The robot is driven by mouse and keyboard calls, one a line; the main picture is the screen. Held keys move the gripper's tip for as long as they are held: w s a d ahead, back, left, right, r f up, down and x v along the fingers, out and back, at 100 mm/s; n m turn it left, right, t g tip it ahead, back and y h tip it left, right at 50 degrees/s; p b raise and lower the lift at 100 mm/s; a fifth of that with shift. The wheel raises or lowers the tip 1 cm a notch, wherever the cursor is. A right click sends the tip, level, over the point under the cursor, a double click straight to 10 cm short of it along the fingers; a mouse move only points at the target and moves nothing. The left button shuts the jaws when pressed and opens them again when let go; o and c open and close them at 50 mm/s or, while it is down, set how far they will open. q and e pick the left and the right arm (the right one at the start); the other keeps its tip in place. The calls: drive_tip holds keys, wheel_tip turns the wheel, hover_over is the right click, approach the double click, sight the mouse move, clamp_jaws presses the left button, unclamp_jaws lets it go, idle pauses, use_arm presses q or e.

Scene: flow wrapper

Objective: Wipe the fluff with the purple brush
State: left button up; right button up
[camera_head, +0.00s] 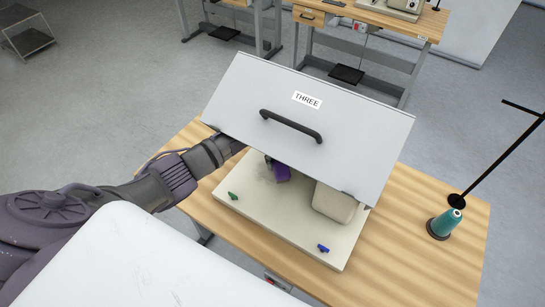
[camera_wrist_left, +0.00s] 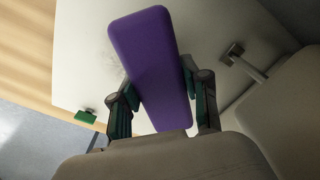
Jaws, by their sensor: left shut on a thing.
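The purple brush (camera_head: 281,172) shows partly below the lower edge of the raised grey cover (camera_head: 340,115). In the left wrist view the purple brush (camera_wrist_left: 152,60) fills the upper middle, between the two fingers. My left gripper (camera_wrist_left: 162,92) is shut on it. In the head view the cover hides most of this gripper. The fluff (camera_head: 263,174) is a faint grey smudge on the pale base plate (camera_head: 285,225), just left of the brush. In the left wrist view the fluff (camera_wrist_left: 102,62) is a dark smudge beside the brush. My right gripper is not in view.
The cover, marked THREE with a black handle (camera_head: 291,126), hangs over my left forearm. A beige block (camera_head: 334,202) stands right of the brush. A green clip (camera_head: 233,196) and a blue clip (camera_head: 323,248) sit at the plate's edges. A teal thread cone (camera_head: 446,222) stands right.

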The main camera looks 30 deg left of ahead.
use_arm(q)
drive_tip(key=shift+d, duration=0.1)
drive_tip(key=shift+r, duration=0.15)
wheel_tip(320, 180, up, 6)
drive_tip(key=p, duration=0.5)
drive_tip(key=shift+w, duration=0.1)
wheel_tip(320, 180, up, 2)
drive_tip(key=shift+w+r+p, duration=0.1)
drive_tip(key=shift+r+p, duration=0.15)
drive_tip(key=shift+p, duration=0.8)
drive_tip(key=shift+r, duration=0.2)
drive_tip(key=shift+s, duration=0.25)
